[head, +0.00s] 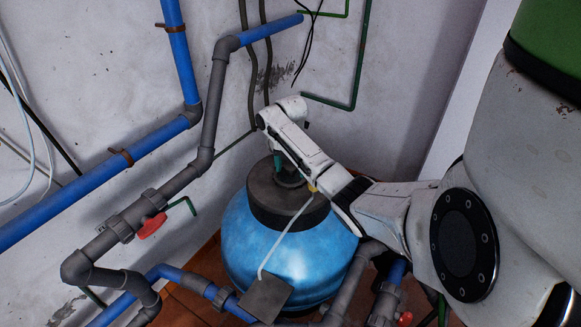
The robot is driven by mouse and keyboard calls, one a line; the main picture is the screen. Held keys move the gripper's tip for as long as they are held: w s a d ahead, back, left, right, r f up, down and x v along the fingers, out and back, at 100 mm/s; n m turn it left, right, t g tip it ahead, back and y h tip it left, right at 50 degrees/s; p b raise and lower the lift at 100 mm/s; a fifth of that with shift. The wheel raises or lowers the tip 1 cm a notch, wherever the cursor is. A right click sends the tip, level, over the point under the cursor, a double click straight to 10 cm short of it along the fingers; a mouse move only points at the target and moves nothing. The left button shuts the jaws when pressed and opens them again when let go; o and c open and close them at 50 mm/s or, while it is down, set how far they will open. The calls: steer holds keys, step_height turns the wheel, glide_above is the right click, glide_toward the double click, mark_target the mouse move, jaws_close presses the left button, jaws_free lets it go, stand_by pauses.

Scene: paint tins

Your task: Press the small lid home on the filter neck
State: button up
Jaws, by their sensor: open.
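The filter is a rounded blue tank (285,250) with a broad dark grey collar (268,202) on top. A smaller dark round piece (292,179), which looks like the small lid or the neck top, sits at the middle of the collar. I cannot tell lid from neck, nor whether the lid is level or seated. My gripper (280,164) is over this piece, under my white wrist, with a teal finger showing. It is open. My forearm hides the right part of the neck, and contact between finger and lid cannot be made out.
Blue and grey pipes (100,187) cross the left wall, with a red-handled valve (151,226) on a lower pipe. More pipes surround the tank's base. A thin pale tube runs down the tank's front to a grey plate (265,298). Dark cables hang on the wall behind.

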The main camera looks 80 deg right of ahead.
mark_target(291, 166)
steer(key=shift+r, duration=0.1)
step_height(291, 166, up, 11)
steer(key=p, duration=0.1)
steer(key=shift+f+p, duration=0.2)
steer(key=shift+p, duration=0.1)
stand_by(0.6)
